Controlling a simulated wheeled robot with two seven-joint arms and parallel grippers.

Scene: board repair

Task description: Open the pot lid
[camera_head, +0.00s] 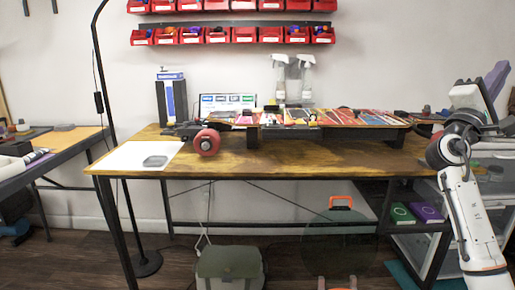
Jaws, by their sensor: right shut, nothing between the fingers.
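No clear pot shows. A dark, see-through round shape (340,245) with an orange handle (341,202) at its top is in front of the bench, low in the middle. It may be a glass lid, but I cannot tell. Salmon-coloured pieces (338,287) below it are cut by the bottom edge. My right arm rises from the lower right, and my right gripper (468,96) is at its upper end, shut and empty, far up and to the right of the round shape. Its fingertips are hard to make out. My left gripper is not in view.
A wooden workbench (250,165) bears a skateboard (330,117) with a red wheel (207,142), spray bottles (305,75) and a white sheet (130,157). A green-grey bin (229,266) is on the floor. A lamp pole (110,120) stands at left.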

